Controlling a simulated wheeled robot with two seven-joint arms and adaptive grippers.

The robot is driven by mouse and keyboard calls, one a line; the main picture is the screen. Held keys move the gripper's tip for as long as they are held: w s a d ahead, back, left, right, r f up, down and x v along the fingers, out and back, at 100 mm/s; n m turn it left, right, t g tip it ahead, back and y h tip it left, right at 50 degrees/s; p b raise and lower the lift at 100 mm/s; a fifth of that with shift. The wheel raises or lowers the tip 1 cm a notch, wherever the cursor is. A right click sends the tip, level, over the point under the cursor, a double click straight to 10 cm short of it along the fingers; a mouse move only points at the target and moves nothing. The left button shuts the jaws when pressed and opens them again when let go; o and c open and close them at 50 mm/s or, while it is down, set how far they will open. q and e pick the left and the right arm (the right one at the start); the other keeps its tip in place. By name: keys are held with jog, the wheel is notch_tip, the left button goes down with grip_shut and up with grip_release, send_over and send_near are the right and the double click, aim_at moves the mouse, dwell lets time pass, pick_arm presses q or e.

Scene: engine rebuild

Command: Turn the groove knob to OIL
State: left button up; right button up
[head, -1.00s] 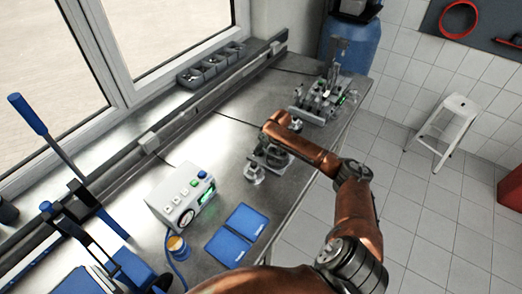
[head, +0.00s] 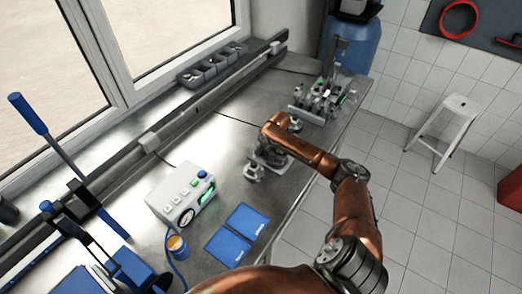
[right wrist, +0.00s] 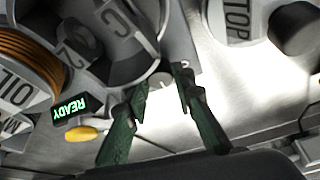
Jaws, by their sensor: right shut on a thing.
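My right gripper (head: 262,166) is low over the bench in the head view, right of the white box. In the right wrist view my right gripper (right wrist: 163,88) has its green fingertips closed on a small grey part, seemingly the groove knob (right wrist: 178,50); its shape and pointing direction are mostly hidden. Left of it is a dark round part with a "C" and a "2" label. An "OIL" label (right wrist: 14,88) is at the left, beside orange-brown rings (right wrist: 30,45). A label ending in "TOP" (right wrist: 238,20) is at upper right. My left gripper is not in view.
In the head view, a white box (head: 182,198), blue pads (head: 238,236) and a metal fixture (head: 322,102) stand on the bench. Bare bench lies behind the gripper.

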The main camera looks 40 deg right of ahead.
jog(key=shift+n, duration=0.4)
grip_shut()
jog(key=shift+d+n+y, duration=0.1)
jog(key=shift+n+y, duration=0.3)
jog(key=shift+n, duration=0.2)
jog(key=shift+w+d+f+n+y+b, duration=0.1)
jog(key=shift+n+y+b, duration=0.4)
jog(key=shift+n, duration=0.7)
jog(key=n+g+y+b, duration=0.1)
jog(key=n+b, duration=0.3)
jog(key=shift+w+f, duration=0.1)
jog(key=shift+d+r+n+g+y+b, duration=0.15)
jog(key=shift+n+g+b, duration=0.15)
jog(key=shift+n+b, duration=0.45)
jog(key=shift+a+r+n+g+y+b, duration=0.15)
jog(key=shift+n+g+b, duration=0.15)
jog(key=shift+n+b, duration=0.4)
jog(key=shift+d+f, duration=0.1)
jog(key=o, duration=1)
grip_release()
jog(key=shift+o, duration=0.2)
